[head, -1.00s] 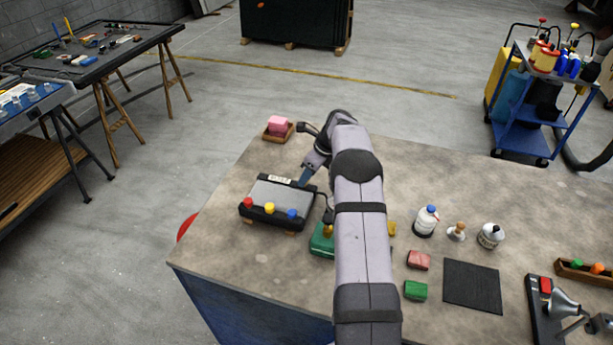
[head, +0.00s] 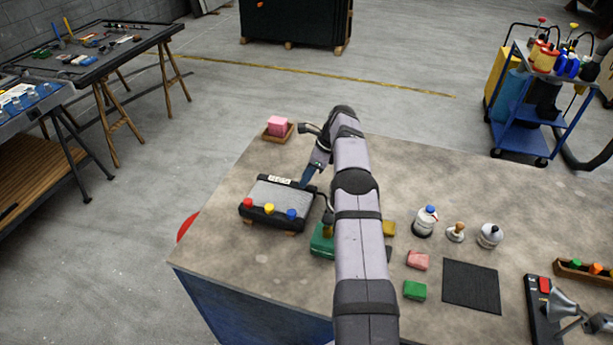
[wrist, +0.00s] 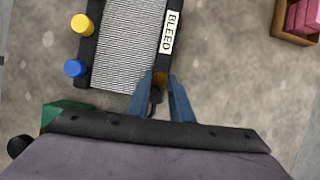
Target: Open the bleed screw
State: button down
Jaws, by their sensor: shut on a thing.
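The black-framed unit with a grey ribbed panel (head: 283,194) lies near the left part of the workbench. It has red, yellow and blue caps along its near side. A white BLEED label (wrist: 170,33) is on its frame in the wrist view. In the head view my gripper (head: 305,183) reaches down to the unit's far right corner, where the screw is hidden.
A wooden tray (head: 268,137) with a pink block stands behind the unit. A green block (head: 322,243) is close to the unit's right, partly behind my arm. Bottles, small blocks and a dark mat (head: 470,286) lie to the right. The bench's far middle is clear.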

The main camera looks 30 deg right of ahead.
jog(key=c, duration=1.6)
grip_release()
jog(key=shift+o, duration=0.2)
jog(key=shift+r, duration=0.1)
jog(key=b+v, duration=0.2)
jog(key=v, duration=0.5)
jog(key=shift+s, duration=0.1)
